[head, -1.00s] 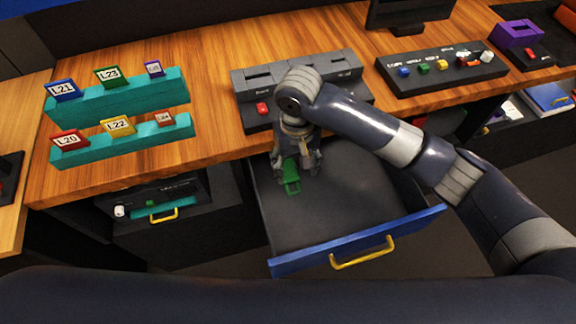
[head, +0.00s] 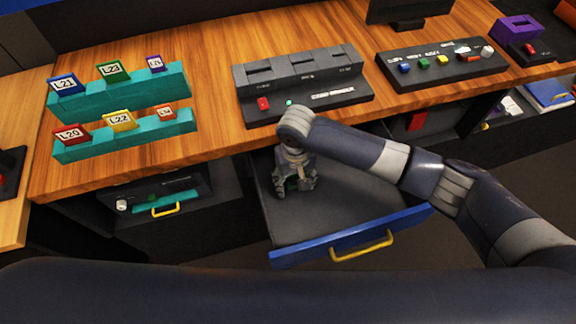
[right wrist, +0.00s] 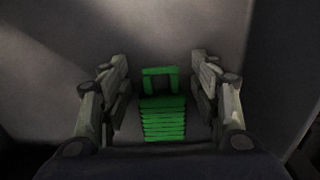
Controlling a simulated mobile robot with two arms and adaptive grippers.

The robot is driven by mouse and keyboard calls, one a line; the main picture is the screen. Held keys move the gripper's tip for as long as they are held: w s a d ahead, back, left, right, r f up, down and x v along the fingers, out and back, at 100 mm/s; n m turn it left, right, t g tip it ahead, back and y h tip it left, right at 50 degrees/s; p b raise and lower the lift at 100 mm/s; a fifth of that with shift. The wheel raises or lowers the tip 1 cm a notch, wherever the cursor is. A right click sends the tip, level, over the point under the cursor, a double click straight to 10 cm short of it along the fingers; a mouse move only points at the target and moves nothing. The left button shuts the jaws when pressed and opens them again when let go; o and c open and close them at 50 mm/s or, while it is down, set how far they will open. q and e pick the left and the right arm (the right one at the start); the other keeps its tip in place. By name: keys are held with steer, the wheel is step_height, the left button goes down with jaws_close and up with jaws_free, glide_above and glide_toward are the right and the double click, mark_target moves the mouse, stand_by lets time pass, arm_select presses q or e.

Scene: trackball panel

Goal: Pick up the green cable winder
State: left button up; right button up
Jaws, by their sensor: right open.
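The green cable winder (right wrist: 162,117) lies on the floor of the open drawer (head: 345,205). In the right wrist view it has an open square loop at its far end and a ribbed body nearer to me. My right gripper (right wrist: 160,88) is open, with one finger on each side of the winder and a gap on both sides. In the head view my right gripper (head: 295,190) is down inside the drawer and hides nearly all of the winder. My left gripper is not in view.
The drawer's blue front (head: 350,238) has a yellow handle (head: 362,246). The wooden desk (head: 215,120) above carries a grey-black panel (head: 305,88), a button panel (head: 440,68) and teal card racks (head: 125,135). The drawer's right part is empty.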

steer(key=shift+c, duration=1.4)
steer(key=c, duration=0.9)
steer(key=shift+o, duration=0.2)
steer(key=shift+r, duration=0.55)
steer(key=shift+d+r, duration=0.3)
steer(key=shift+r, duration=0.35)
steer(key=shift+d+r, duration=0.25)
steer(key=shift+r, duration=0.35)
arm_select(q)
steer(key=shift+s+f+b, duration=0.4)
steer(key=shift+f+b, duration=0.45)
arm_select(e)
steer(key=s+d, duration=0.1)
steer(key=d, duration=0.4)
steer(key=s+d+r, duration=0.1)
steer(key=d, duration=0.3)
steer(key=s+d, duration=0.1)
steer(key=d, duration=0.4)
steer(key=shift+d+r, duration=0.25)
steer(key=shift+d, duration=0.1)
